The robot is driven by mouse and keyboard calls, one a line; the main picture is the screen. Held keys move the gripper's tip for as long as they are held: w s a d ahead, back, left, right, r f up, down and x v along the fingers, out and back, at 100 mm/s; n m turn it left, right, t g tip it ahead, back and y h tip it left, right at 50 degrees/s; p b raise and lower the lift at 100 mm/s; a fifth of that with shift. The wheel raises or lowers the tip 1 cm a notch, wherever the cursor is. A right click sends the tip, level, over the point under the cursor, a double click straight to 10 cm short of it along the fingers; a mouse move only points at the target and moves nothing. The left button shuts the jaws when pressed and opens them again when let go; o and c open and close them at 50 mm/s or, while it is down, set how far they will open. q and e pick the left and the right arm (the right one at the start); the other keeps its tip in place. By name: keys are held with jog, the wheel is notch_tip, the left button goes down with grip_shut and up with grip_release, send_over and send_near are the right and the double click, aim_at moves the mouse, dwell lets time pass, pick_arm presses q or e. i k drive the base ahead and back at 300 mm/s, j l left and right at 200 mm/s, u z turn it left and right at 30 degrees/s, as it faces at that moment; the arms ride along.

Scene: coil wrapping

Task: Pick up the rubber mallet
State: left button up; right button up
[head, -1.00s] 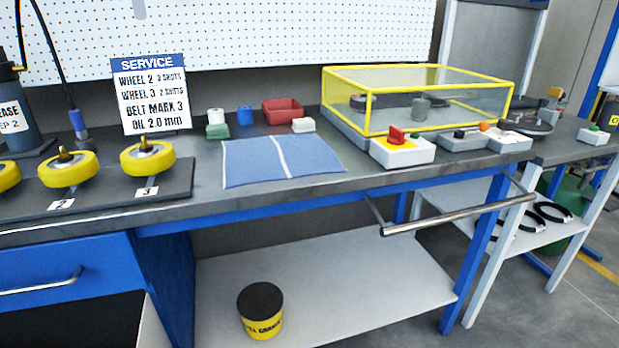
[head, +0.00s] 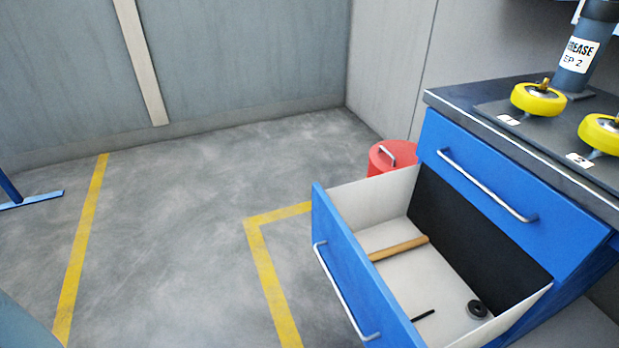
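A tan wooden handle (head: 398,248), which looks like the mallet's, lies in the open lower drawer (head: 385,198) of the blue bench cabinet. No mallet head can be made out; the handle's near end runs behind the drawer's blue front. Neither of my grippers shows in the head view.
The drawer also holds a black ring-shaped item (head: 477,309) and a short black rod (head: 423,315). A closed upper drawer (head: 500,190) sits under the worktop with yellow wheels (head: 538,99). A red canister (head: 385,158) stands behind the drawer.

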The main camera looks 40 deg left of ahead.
aim_at(392, 250)
jog(key=u, duration=0.8)
jog(key=i+l+u, duration=0.25)
jog(key=i+u, duration=0.15)
jog(key=i, duration=0.1)
